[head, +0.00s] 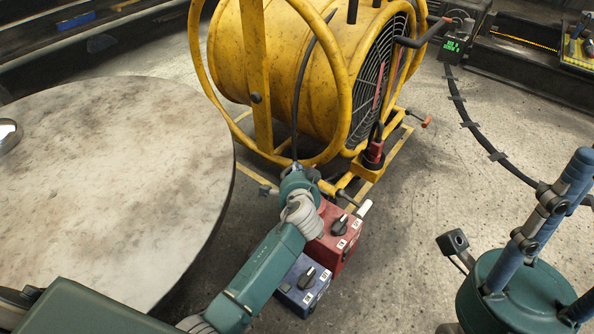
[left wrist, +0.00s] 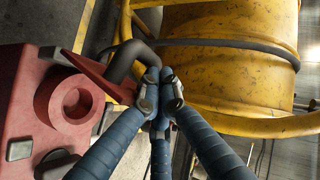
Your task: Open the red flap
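The red box (head: 335,240) stands on the floor below the yellow fan, and also shows in the left wrist view (left wrist: 22,105). The thin red flap (left wrist: 97,76) stands tilted up from the box beside a round red socket (left wrist: 75,100), whose hole is uncovered. My left gripper (head: 304,178) is at the box's far side. In the left wrist view its blue fingers (left wrist: 160,88) are together just right of the flap's tip. A thick dark curved tube reaches the fingertips; I cannot tell whether it is gripped. My right gripper (head: 510,235) is open and empty, right of the boxes.
A blue box (head: 302,286) with a knob stands in front of the red box. The yellow fan (head: 300,70) is close behind, with a black cable (head: 298,105) hanging down. A round table (head: 110,180) fills the left. Floor between the boxes and my right gripper is clear.

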